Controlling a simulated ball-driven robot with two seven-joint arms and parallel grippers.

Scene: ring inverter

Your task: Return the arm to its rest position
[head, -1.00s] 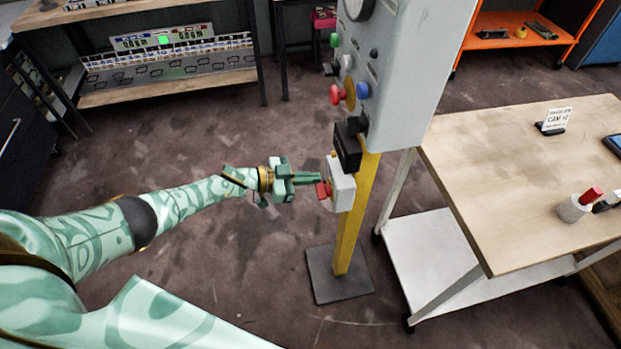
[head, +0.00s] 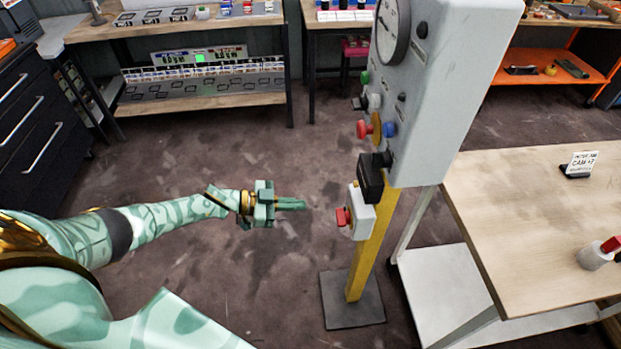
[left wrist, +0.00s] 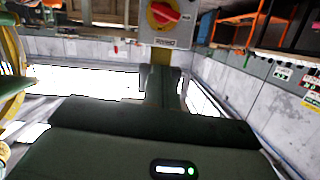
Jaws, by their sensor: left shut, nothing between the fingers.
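My left arm (head: 165,215) reaches in from the left in the head view. Its gripper (head: 303,204) is shut and empty, pointing right. It hangs in the air to the left of a small pale box with a red rotary switch (head: 343,217), with a clear gap between them. The box is mounted on a yellow post (head: 372,250). In the left wrist view the red knob on its yellow plate (left wrist: 164,14) shows at the top, beyond the gripper's dark body. My right gripper does not show.
A grey control panel (head: 440,90) with a gauge and coloured buttons stands above the switch box. A wooden table (head: 530,215) is at the right. A shelf unit (head: 200,103) stands at the back left. The floor left of the post is open.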

